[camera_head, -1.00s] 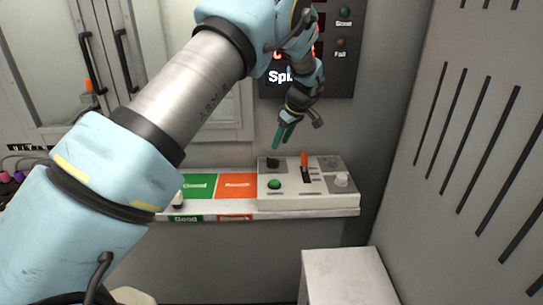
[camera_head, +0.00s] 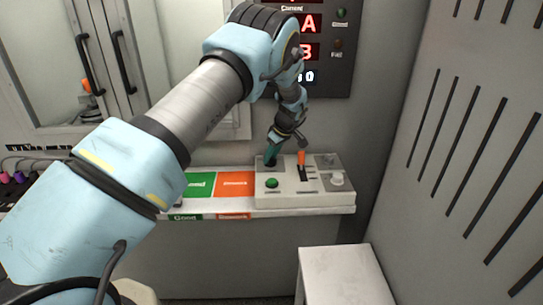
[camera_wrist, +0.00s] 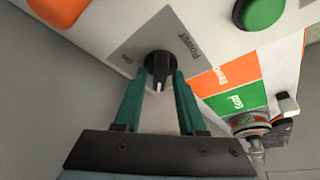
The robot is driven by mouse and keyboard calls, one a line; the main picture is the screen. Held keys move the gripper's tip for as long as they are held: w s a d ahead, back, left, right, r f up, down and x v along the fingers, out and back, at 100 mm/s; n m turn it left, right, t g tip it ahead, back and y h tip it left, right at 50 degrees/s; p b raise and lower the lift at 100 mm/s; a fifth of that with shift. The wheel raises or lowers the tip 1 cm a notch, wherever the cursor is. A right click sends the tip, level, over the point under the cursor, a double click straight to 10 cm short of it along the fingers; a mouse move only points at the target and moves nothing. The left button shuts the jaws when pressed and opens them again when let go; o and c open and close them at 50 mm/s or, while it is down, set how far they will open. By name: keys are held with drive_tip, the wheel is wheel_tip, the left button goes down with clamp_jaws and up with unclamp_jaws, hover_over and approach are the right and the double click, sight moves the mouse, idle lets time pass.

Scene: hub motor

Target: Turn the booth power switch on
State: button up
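The booth power switch is a black rotary knob (camera_wrist: 159,68) on a grey plate marked "Power" and "On" in the wrist view. Its white pointer line faces down in that picture, away from the "On" mark at its left. My gripper (camera_wrist: 163,78) has its two green fingers on either side of the knob, their tips close beside it; firm contact cannot be made out. In the head view my gripper (camera_head: 270,160) is low over the back left corner of the control box (camera_head: 290,200), hiding most of the knob.
The box also carries a green button (camera_head: 271,183), an orange lever (camera_head: 301,158) and a pale knob (camera_head: 337,179). Green (camera_head: 199,184) and orange (camera_head: 236,184) pads lie to its left on the shelf. A slotted wall (camera_head: 460,150) bounds the right. A white stool (camera_head: 338,270) stands in front.

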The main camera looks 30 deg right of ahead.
clamp_jaws()
drive_tip(key=shift+m+b, duration=0.4)
drive_tip(key=shift+b, duration=0.05)
drive_tip(key=m+b, duration=0.1)
drive_tip(key=m+h+b, duration=0.1)
drive_tip(key=shift+a+f+m+b, duration=0.15)
drive_tip(key=shift+m+b, duration=0.15)
drive_tip(key=shift+b, duration=0.05)
drive_tip(key=m+h+b, duration=0.1)
drive_tip(key=m+b, duration=0.1)
drive_tip(key=m, duration=0.1)
drive_tip(key=shift+a+m+h, duration=0.1)
drive_tip(key=shift+m+h, duration=0.2)
drive_tip(key=shift+h, duration=0.1)
drive_tip(key=m+h, duration=0.1)
drive_tip(key=m, duration=0.1)
drive_tip(key=m+g, duration=0.1)
drive_tip(key=m, duration=0.2)
drive_tip(key=shift+w+a+r+h, duration=0.1)
drive_tip(key=shift+a+r+h, duration=0.1)
drive_tip(key=shift+h, duration=0.2)
drive_tip(key=m+g, duration=0.1)
drive_tip(key=m, duration=0.2)
drive_tip(key=m+h, duration=0.1)
drive_tip(key=m, duration=0.1)
drive_tip(key=shift+m+g+p, duration=0.3)
drive_tip(key=shift+m+g, duration=0.1)
drive_tip(key=shift+o, duration=1.1)
unclamp_jaws()
